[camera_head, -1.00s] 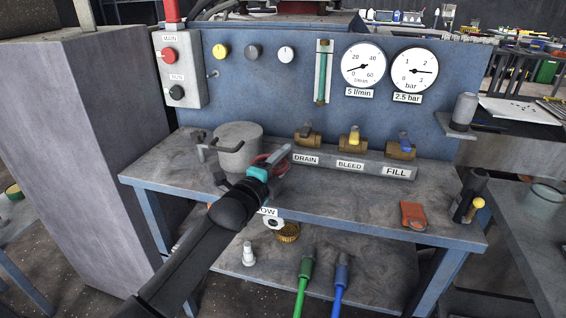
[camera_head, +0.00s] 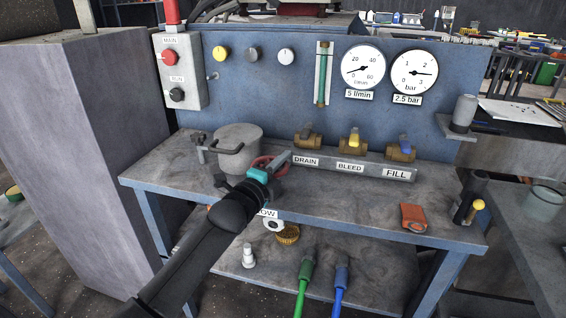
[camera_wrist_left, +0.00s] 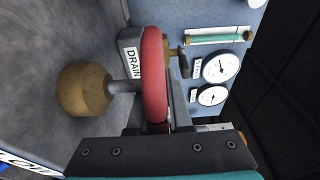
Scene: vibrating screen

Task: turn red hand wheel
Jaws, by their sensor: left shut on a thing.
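The red hand wheel (camera_head: 263,161) is mostly hidden behind my left gripper (camera_head: 277,164) in the head view, beside the grey pot on the bench. In the left wrist view the red rim (camera_wrist_left: 154,70) stands edge-on, with a grey stem leading to a brass round part (camera_wrist_left: 85,89). My left gripper (camera_wrist_left: 153,122) is shut on the rim, its fingers on either side of it. The wheel's far side and the exact finger contact are hidden. My right gripper is in neither view.
The grey pot (camera_head: 238,148) stands close left of the gripper. Valves labelled DRAIN (camera_head: 307,139), BLEED (camera_head: 353,143) and FILL (camera_head: 401,149) line the back right. An orange-red object (camera_head: 413,217) lies at the front right; the bench middle is clear.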

